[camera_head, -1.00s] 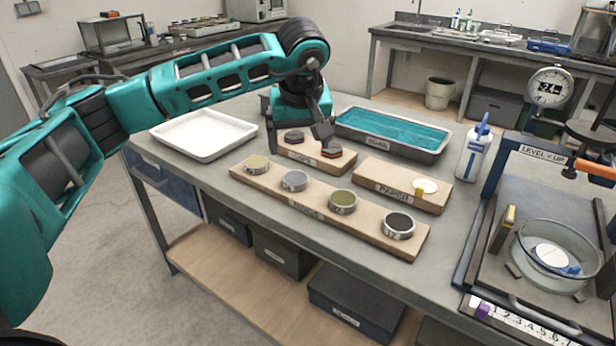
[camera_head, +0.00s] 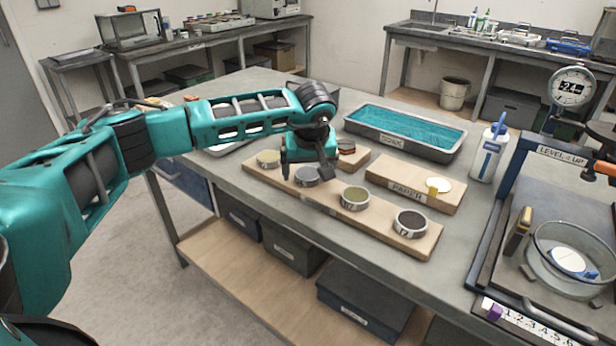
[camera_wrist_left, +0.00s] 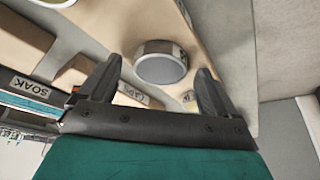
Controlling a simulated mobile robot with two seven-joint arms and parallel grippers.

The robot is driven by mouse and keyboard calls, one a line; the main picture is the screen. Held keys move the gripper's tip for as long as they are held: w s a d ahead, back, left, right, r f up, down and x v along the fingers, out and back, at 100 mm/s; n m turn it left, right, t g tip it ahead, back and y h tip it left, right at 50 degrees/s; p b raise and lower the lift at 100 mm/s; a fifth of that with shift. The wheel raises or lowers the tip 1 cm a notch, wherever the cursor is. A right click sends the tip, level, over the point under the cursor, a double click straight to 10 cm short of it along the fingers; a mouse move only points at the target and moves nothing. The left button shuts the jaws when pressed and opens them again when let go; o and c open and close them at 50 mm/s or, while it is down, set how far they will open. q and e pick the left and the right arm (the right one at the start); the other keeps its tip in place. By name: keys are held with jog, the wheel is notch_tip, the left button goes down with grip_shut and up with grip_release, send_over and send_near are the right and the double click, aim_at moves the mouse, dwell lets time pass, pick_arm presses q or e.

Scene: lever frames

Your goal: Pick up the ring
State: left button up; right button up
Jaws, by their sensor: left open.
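Several round metal rings stand in a row on a long wooden board (camera_head: 263,181). My left gripper (camera_head: 307,173) is open at the grey-filled ring, pointing down. In the left wrist view, this grey ring (camera_wrist_left: 161,66) lies between the two finger tips, with gaps on both sides; I see no contact. My right gripper is not in view.
A second board labelled PAPER (camera_head: 388,185) and a blue SOAK tray (camera_head: 372,133) lie behind. A white bottle (camera_head: 487,157) and a frame with a dial gauge (camera_head: 572,87) and glass dish (camera_head: 540,262) stand to the right. The bench's front edge is close to the ring board.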

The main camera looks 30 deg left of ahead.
pick_arm(q)
jog(key=shift+f, duration=0.25)
jog(key=shift+w+r, duration=0.1)
jog(key=c, duration=1.3)
jog(key=shift+o, duration=0.2)
